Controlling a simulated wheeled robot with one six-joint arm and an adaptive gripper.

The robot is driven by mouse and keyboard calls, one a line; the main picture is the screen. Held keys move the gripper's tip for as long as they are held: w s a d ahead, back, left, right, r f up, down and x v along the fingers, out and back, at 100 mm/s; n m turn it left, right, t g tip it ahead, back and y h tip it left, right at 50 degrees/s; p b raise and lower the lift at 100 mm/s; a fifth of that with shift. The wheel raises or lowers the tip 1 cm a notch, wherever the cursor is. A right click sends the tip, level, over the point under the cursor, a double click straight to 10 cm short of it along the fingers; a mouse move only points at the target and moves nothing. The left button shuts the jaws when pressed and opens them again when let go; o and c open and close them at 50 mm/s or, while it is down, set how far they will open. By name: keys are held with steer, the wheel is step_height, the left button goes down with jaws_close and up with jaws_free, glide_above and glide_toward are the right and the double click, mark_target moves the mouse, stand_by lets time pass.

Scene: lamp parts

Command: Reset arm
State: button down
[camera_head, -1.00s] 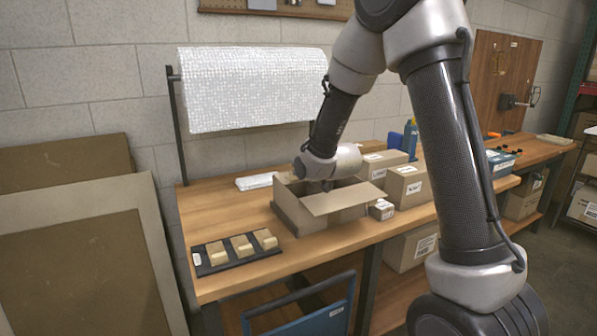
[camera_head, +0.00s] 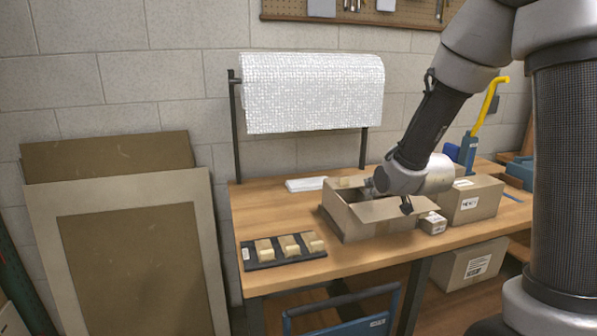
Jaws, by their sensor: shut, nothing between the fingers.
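My arm reaches down from the upper right in the head view, its wrist over the open cardboard box (camera_head: 352,222) on the wooden bench. My gripper (camera_head: 406,207) shows only as a small dark tip below the wrist, in front of the box's raised flap. It is shut with nothing in it. The wrist hides part of the box's opening. I cannot tell whether the tip touches the flap.
A black tray (camera_head: 262,265) with several tan blocks lies at the bench's front left. A white roll (camera_head: 312,92) hangs behind. A small box (camera_head: 433,224) and a larger closed carton (camera_head: 472,200) stand right of the open box. Flat panels (camera_head: 130,250) lean at left.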

steer(key=s+d+r+g, duration=0.2)
steer(key=s+d+r, duration=0.1)
steer(key=s, duration=0.7)
steer(key=s+d+r+m+g+h, duration=0.1)
steer(key=s+d+r+g, duration=0.2)
steer(key=s, duration=0.8)
steer(key=s+d+r+g+h, duration=0.1)
steer(key=s+d+r+g, duration=0.1)
steer(key=s, duration=0.9)
steer(key=shift+s+d+r+m+g, duration=0.25)
steer(key=shift+d+r+m+g, duration=0.05)
steer(key=shift+d+r+m, duration=0.15)
